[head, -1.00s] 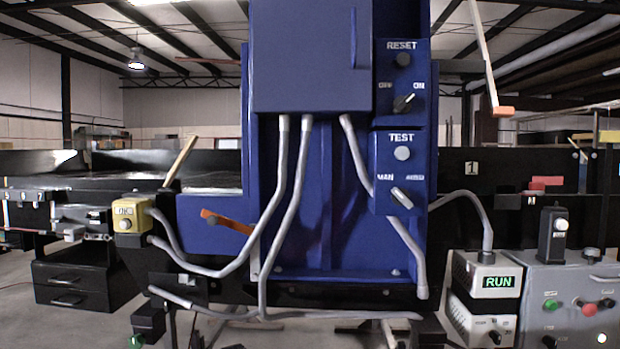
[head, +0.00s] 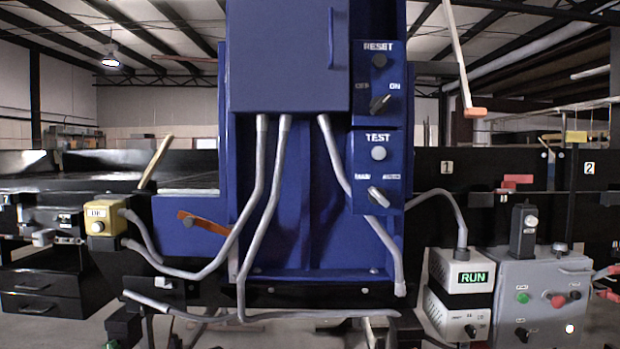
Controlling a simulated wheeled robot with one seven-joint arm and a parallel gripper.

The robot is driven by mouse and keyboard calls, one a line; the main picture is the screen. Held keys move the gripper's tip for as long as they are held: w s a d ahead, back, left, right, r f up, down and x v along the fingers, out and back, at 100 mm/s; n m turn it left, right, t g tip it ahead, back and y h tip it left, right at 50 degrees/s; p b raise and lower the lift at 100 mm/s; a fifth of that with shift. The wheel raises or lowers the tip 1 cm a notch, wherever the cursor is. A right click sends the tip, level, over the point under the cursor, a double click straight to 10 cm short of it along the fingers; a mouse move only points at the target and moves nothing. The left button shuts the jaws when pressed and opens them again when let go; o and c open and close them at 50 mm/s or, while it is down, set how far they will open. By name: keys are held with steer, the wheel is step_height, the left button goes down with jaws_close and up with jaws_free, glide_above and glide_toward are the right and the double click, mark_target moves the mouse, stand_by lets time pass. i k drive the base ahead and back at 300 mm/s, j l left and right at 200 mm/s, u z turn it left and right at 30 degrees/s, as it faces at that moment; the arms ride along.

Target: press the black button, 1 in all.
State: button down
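A round black button (head: 379,60) sits under the RESET label, at the top of the blue control panel (head: 365,140) on the tall blue cabinet. A black rotary switch (head: 380,104) with OFF and ON marks is just below it. Another black round control (head: 521,334) is low on the grey box (head: 545,270) at the right; I cannot tell whether it is a button or a knob. Nothing covers the RESET button. My gripper is not in view.
The TEST box has a pale button (head: 379,153) and a pale selector switch (head: 378,196). A yellow box (head: 104,219) stands left. A white box (head: 462,275) shows RUN. The grey box has green (head: 522,297) and red (head: 558,300) buttons. Grey conduits hang before the cabinet.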

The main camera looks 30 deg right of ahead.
mark_target(575, 294)
steer(key=z, duration=3)
